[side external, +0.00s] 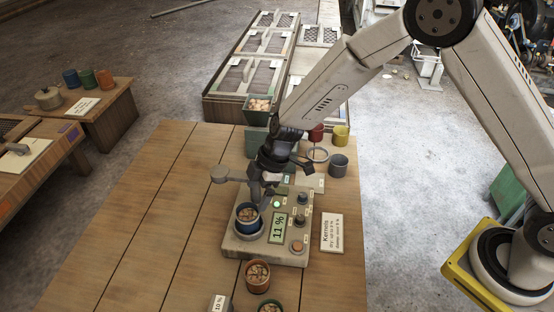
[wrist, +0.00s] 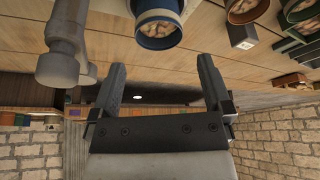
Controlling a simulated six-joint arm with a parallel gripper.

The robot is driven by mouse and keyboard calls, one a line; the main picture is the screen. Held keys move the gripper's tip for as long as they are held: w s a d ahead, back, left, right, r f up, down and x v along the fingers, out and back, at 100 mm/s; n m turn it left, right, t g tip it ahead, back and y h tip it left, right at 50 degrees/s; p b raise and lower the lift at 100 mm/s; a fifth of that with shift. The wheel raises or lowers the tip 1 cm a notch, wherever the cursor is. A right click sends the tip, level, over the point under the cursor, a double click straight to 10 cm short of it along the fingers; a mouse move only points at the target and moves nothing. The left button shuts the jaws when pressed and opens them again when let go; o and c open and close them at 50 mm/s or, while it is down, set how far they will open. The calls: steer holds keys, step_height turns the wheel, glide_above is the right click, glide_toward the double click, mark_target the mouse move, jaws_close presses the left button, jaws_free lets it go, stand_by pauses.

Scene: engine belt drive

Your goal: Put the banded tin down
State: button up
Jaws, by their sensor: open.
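The banded tin is a blue tin with a light band, filled with pale kernels. In the side view the banded tin (side external: 246,222) stands upright on the round plate at the front left of the grey meter (side external: 285,255). It also shows at the top of the wrist view (wrist: 158,30), beyond my fingertips. My gripper (side external: 264,199) is open, just above and behind the tin in the side view. In the wrist view the space between the fingers of my gripper (wrist: 162,68) is empty, and the tin appears apart from them. The meter's display reads 11 %.
A reddish tin (side external: 257,276) and a green tin (side external: 270,307) stand in front of the meter. A "Kernels" card (side external: 331,232) lies to its right. Empty red, yellow (side external: 340,136) and grey (side external: 338,165) cups stand behind. The table's left side is clear.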

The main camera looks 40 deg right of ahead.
stand_by(0.3)
steer(key=s+d+r+m+h, duration=0.1)
steer(key=s+d+r+m, duration=0.2)
steer(key=s+d+m, duration=0.2)
steer(key=s+d+r+m+t+h, duration=0.1)
steer(key=s+d+r+m, duration=0.2)
steer(key=s+d+m, duration=0.2)
steer(key=s+d+r+m+h, duration=0.2)
steer(key=s+d+r+m, duration=0.1)
steer(key=s+d+m, duration=0.2)
steer(key=s+d, duration=0.2)
steer(key=d, duration=0.2)
steer(key=shift+d+r, duration=0.3)
steer(key=shift+d, duration=0.05)
steer(key=m+t+y, duration=0.1)
steer(key=m+y, duration=1.6)
steer(key=m, duration=0.3)
glide_toward(257, 213)
steer(key=a, duration=0.4)
steer(key=shift+w, duration=0.2)
steer(key=shift+w+d+f+m+t, duration=0.1)
steer(key=shift+w+f+m+t, duration=0.3)
steer(key=shift+t, duration=0.3)
